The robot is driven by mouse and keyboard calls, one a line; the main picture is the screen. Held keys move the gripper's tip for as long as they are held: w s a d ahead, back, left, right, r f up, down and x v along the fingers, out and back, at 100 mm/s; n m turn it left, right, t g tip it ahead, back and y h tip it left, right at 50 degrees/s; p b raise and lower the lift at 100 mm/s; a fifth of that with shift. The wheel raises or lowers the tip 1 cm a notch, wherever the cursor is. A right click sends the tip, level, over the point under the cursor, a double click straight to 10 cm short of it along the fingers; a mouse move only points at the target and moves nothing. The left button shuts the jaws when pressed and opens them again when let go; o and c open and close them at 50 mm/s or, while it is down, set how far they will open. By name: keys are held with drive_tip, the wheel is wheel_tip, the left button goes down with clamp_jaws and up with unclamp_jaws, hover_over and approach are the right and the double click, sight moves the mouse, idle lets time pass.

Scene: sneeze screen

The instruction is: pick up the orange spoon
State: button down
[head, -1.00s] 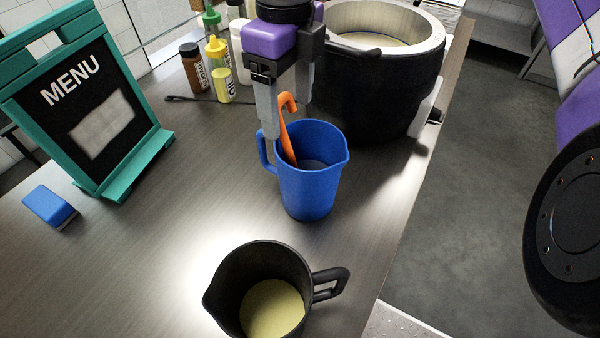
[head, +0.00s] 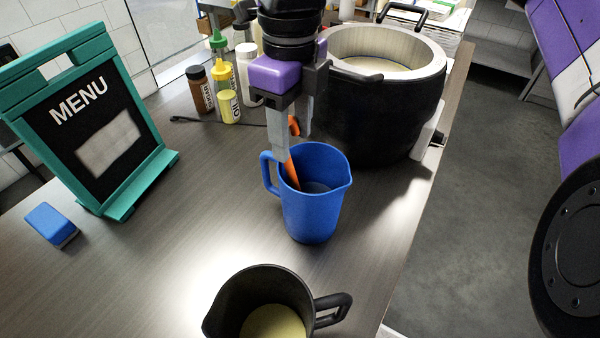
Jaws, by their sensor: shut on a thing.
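The orange spoon (head: 291,172) stands tilted in the blue jug (head: 312,212), its lower part inside the jug and hidden by the wall. Its hooked top shows between the fingers of my gripper (head: 293,140). My gripper points down from above and is shut on the spoon's handle, just over the jug's rim. One finger covers part of the handle. The blue jug stands upright on the counter, with its handle to the left.
A black jug (head: 218,316) with pale yellow contents stands in front. A large black pot (head: 375,115) is close behind right. Bottles (head: 222,90) stand at the back. A menu board (head: 75,150) and a blue block (head: 50,224) are at left. The counter between board and jug is clear.

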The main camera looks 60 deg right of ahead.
drive_tip(key=shift+r, duration=0.1)
wheel_tip(320, 180, up, 20)
drive_tip(key=p, duration=0.1)
drive_tip(key=shift+p, duration=0.35)
drive_tip(key=shift+s, duration=0.1)
